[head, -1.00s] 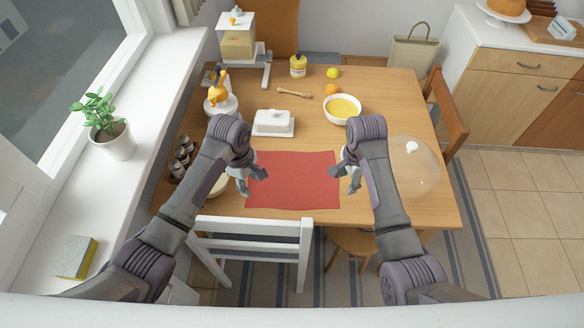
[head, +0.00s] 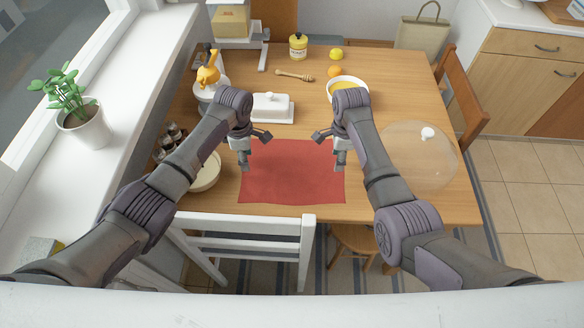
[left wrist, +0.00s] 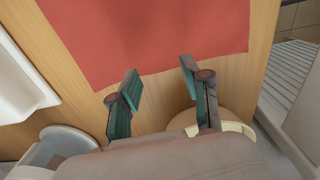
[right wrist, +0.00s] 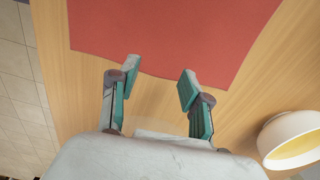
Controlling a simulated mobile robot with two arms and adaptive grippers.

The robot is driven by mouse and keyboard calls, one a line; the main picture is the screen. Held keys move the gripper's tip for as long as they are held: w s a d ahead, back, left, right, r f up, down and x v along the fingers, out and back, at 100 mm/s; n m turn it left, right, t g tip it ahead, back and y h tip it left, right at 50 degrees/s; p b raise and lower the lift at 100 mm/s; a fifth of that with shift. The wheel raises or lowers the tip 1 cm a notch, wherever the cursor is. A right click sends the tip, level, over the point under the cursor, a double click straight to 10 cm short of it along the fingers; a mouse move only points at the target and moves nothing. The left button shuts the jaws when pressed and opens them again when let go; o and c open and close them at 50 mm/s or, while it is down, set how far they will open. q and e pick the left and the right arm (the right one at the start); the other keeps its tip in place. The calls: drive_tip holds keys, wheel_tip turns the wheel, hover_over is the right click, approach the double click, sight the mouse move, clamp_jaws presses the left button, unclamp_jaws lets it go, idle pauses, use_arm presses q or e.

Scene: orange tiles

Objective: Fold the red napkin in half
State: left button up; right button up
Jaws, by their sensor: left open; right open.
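The red napkin (head: 291,175) lies flat and unfolded on the wooden table, near its front edge. My left gripper (head: 254,152) is open over the napkin's left side, toward its far corner. In the left wrist view the open fingers (left wrist: 158,88) are empty, with the napkin (left wrist: 150,35) just beyond them. My right gripper (head: 330,149) is open over the napkin's right side, toward its far corner. In the right wrist view its fingers (right wrist: 158,82) are also empty, near the napkin's edge (right wrist: 165,40). Neither gripper visibly touches the cloth.
A white butter dish (head: 271,107) and a yellow-filled bowl (head: 347,85) stand beyond the napkin. A clear dome (head: 418,158) is at the right and a cream bowl (head: 206,173) at the left. A white chair back (head: 245,222) stands at the table's front edge.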

use_arm(q)
wheel_tip(320, 180, down, 2)
drive_tip(key=shift+s, duration=0.1)
use_arm(e)
wheel_tip(320, 180, down, 2)
drive_tip(key=shift+s, duration=0.1)
use_arm(q)
drive_tip(key=shift+f, duration=0.45)
use_arm(e)
drive_tip(key=shift+f, duration=0.5)
use_arm(q)
drive_tip(key=shift+f+b, duration=0.3)
drive_tip(key=shift+b, duration=0.1)
use_arm(e)
drive_tip(key=shift+f, duration=0.3)
use_arm(q)
drive_tip(key=shift+r, duration=0.1)
drive_tip(key=shift+c, duration=0.4)
use_arm(e)
drive_tip(key=shift+r, duration=0.1)
drive_tip(key=shift+c, duration=0.4)
use_arm(q)
drive_tip(key=c, duration=0.5)
use_arm(e)
drive_tip(key=c, duration=0.5)
use_arm(q)
clamp_jaws()
use_arm(e)
drive_tip(key=shift+s, duration=0.1)
clamp_jaws()
